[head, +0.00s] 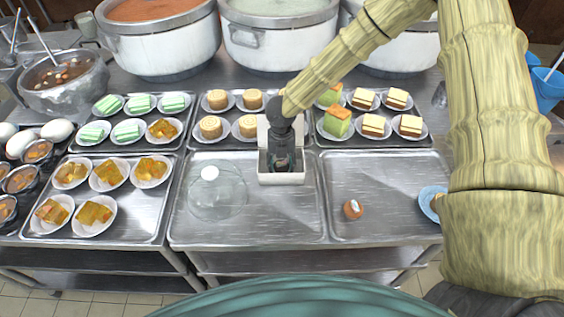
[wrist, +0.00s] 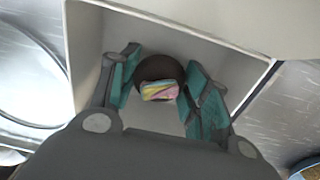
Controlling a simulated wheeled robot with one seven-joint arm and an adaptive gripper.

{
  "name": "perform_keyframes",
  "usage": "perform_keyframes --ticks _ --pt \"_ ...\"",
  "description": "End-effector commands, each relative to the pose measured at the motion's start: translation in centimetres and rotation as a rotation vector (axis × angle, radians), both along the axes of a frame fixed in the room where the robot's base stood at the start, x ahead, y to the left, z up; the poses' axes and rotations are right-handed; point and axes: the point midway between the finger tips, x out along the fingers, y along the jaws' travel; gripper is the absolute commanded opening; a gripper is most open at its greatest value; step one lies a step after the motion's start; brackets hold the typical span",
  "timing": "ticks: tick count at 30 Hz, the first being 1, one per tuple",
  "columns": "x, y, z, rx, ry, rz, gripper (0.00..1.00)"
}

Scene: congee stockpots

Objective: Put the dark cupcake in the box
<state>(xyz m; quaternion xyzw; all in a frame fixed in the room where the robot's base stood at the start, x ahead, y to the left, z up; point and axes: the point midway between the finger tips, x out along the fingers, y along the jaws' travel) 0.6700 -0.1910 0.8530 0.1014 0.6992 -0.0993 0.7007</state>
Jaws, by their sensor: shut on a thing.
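The white box (head: 282,179) stands open on the tray at the middle, with its raised lid at the back. My gripper (head: 281,162) points down into it. In the wrist view my gripper (wrist: 163,88) has its teal-padded fingers on both sides of the dark cupcake (wrist: 147,73), shut on it. The cupcake is dark brown and round with a pastel pink, yellow and green top. It is inside the white walls of the box (wrist: 86,45). I cannot tell whether it touches the bottom. In the head view the gripper and box wall mostly hide it.
A small orange-brown cupcake (head: 353,210) sits on the right tray (head: 385,180). A clear glass dome (head: 216,192) stands left of the box. A blue plate (head: 431,203) is at the right. Plated cakes fill the trays behind and left. Large pots (head: 165,45) stand at the back.

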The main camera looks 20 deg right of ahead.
Motion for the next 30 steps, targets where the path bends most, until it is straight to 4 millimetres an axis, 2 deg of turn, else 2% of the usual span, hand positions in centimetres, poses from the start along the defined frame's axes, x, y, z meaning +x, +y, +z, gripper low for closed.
perform_keyframes --ticks 13,14,17,30 --pt "0.02 -0.01 -0.57 0.001 -0.001 -0.001 0.25" --pt "0.03 -0.01 -0.47 0.001 -0.001 -0.001 0.52" --pt "0.03 -0.02 -0.47 0.001 -0.001 -0.001 0.68" --pt "0.04 -0.01 0.14 0.000 -0.002 0.000 0.68"
